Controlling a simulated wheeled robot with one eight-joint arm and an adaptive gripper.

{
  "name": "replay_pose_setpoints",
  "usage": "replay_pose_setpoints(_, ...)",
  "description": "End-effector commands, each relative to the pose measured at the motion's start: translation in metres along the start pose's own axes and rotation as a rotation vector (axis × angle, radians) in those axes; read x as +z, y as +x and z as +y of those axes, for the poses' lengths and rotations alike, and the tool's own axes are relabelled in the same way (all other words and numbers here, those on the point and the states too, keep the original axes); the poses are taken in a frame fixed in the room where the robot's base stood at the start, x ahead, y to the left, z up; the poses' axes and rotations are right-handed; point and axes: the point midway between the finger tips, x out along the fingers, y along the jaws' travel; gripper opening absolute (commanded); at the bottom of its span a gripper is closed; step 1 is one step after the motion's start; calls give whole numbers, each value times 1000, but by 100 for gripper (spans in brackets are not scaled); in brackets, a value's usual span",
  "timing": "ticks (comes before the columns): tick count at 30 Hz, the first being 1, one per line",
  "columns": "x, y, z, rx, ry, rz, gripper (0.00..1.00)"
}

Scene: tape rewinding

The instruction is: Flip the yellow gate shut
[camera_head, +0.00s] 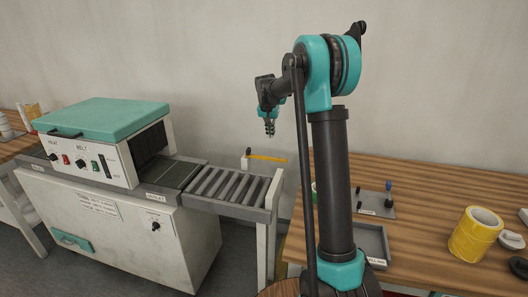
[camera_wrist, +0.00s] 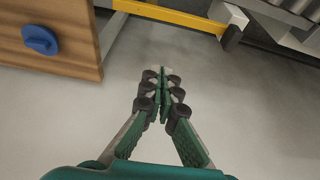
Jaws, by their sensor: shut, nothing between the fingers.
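The yellow gate (camera_head: 267,158) is a thin bar with a dark end, beside the far end of the roller conveyor, near the gap before the wooden table. In the wrist view the yellow bar (camera_wrist: 175,14) runs across the top, with a dark knob (camera_wrist: 231,38) near its right end, by a pale block. My gripper (camera_head: 270,131) is above the gate in the head view. In the wrist view my gripper (camera_wrist: 160,76) has its fingers together, empty, pointing at the floor below the bar. It is apart from the bar.
The roller conveyor (camera_head: 222,184) leads from the teal-lidded machine (camera_head: 100,118). The wooden table (camera_head: 440,200) holds a yellow tape roll (camera_head: 475,236), a grey tray (camera_head: 371,243) and a small plate with a blue-topped peg (camera_head: 389,194). A blue knob (camera_wrist: 40,40) is on a wooden panel.

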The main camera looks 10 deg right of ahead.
Motion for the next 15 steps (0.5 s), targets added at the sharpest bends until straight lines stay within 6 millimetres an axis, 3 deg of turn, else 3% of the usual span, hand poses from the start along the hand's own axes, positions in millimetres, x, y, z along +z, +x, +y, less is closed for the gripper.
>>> replay_pose_setpoints(8,0,5,0,0,0,0,0)
replay_pose_setpoints(15,0,41,0,0,0,0,0)
